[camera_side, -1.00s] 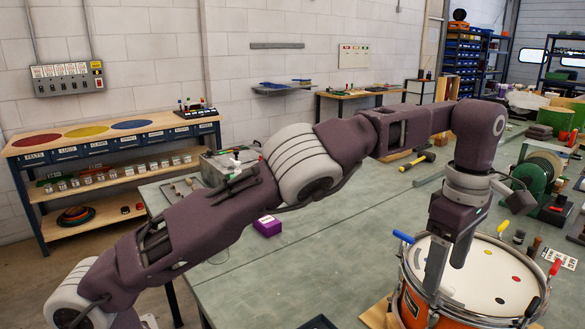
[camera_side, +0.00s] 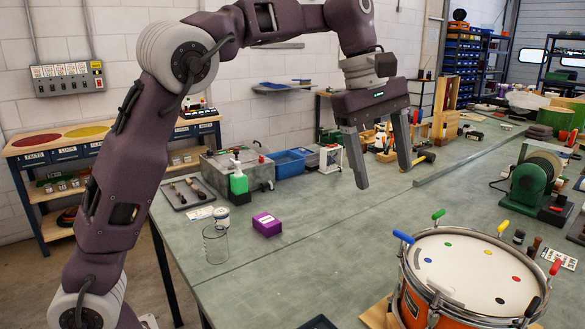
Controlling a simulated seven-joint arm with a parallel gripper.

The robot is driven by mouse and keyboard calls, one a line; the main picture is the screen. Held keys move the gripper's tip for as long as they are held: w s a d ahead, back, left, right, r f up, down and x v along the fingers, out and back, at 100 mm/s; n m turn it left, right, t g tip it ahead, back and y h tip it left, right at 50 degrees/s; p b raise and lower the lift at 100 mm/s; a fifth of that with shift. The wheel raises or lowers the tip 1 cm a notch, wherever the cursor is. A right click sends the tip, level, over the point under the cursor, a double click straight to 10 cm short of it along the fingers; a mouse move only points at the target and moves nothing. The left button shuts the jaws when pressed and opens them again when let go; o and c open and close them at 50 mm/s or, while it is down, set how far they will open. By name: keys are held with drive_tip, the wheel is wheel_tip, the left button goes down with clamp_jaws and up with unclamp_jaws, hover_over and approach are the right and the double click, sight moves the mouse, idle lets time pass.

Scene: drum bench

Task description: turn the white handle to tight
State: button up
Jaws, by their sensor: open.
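An orange drum (camera_side: 418,311) with a white head and chrome rim stands at the lower right. Coloured handles stand around its rim: blue (camera_side: 403,237), green (camera_side: 438,214), yellow (camera_side: 503,227) and red (camera_side: 555,267). A pale handle, seemingly the white handle (camera_side: 441,289), shows at the front left of the rim, hard to make out against the white head. I cannot read how tight it is. My gripper (camera_side: 382,178) is open and empty, fingers pointing down, raised up and left of the drum in the picture and apart from it.
A purple box (camera_side: 267,224), a glass beaker (camera_side: 215,244) and a green bottle (camera_side: 238,178) stand on the left of the bench (camera_side: 330,243). A green winder (camera_side: 530,187) stands behind the drum at right. The bench between box and drum is clear.

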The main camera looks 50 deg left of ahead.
drive_tip(key=s+a+m, duration=0.2)
drive_tip(key=s+m, duration=0.1)
drive_tip(key=s, duration=0.4)
drive_tip(key=s+a+m+t, duration=0.1)
drive_tip(key=s+a+m, duration=0.2)
drive_tip(key=s, duration=0.4)
drive_tip(key=shift+s+r+m+t, duration=0.25)
drive_tip(key=shift+r+m+t, duration=0.05)
drive_tip(key=shift+r, duration=0.05)
